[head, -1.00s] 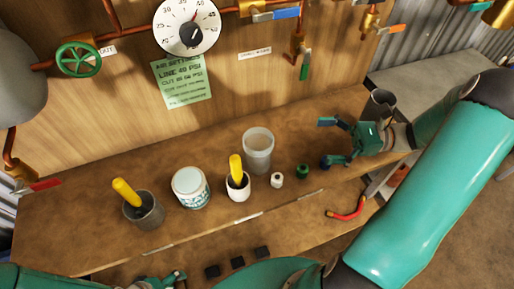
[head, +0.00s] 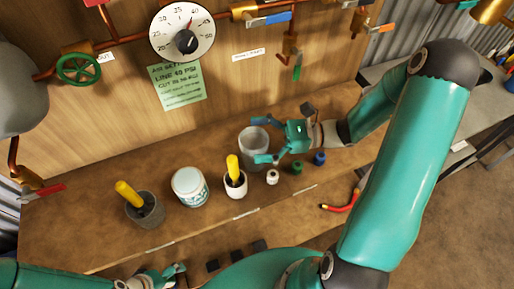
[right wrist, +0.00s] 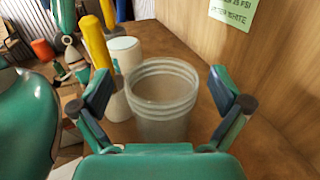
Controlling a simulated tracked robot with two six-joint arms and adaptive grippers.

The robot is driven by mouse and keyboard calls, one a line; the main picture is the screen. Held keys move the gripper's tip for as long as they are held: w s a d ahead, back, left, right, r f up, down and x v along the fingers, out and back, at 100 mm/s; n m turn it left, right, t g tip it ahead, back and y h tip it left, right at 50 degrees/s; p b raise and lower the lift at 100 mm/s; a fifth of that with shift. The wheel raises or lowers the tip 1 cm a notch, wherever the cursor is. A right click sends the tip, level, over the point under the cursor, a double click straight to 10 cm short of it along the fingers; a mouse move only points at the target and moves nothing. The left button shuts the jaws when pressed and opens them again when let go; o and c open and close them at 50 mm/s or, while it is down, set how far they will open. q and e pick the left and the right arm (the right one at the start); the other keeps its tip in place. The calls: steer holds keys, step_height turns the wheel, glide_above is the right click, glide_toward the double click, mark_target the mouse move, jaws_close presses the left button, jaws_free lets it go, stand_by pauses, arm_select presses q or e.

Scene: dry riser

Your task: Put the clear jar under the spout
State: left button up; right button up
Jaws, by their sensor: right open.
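The clear jar (head: 250,153) stands upright on the wooden bench, and in the right wrist view it is a ribbed, empty-looking cup (right wrist: 161,105). My right gripper (head: 263,140) is open at the jar's right side. In the right wrist view its two fingers (right wrist: 162,92) are spread on either side of the jar, with a visible gap on each side. My left gripper (head: 168,275) is low in the head view, partly cut off, and its jaws are unclear. A short copper down-pipe with a green handle (head: 297,70) hangs on the board above the jar.
Left of the jar stand a white cup with a yellow-handled tool (head: 235,188), a white tin (head: 189,187) and a grey pot (head: 146,211). Small white (head: 272,177), green (head: 297,167) and blue (head: 319,158) pieces lie in front of my right gripper. A red hooked piece (head: 342,206) is near the front edge.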

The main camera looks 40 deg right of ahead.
steer(key=shift+w+a, duration=0.15)
steer(key=shift+a, duration=0.15)
steer(key=c, duration=1.7)
steer(key=shift+c, duration=0.8)
steer(key=shift+r, duration=0.15)
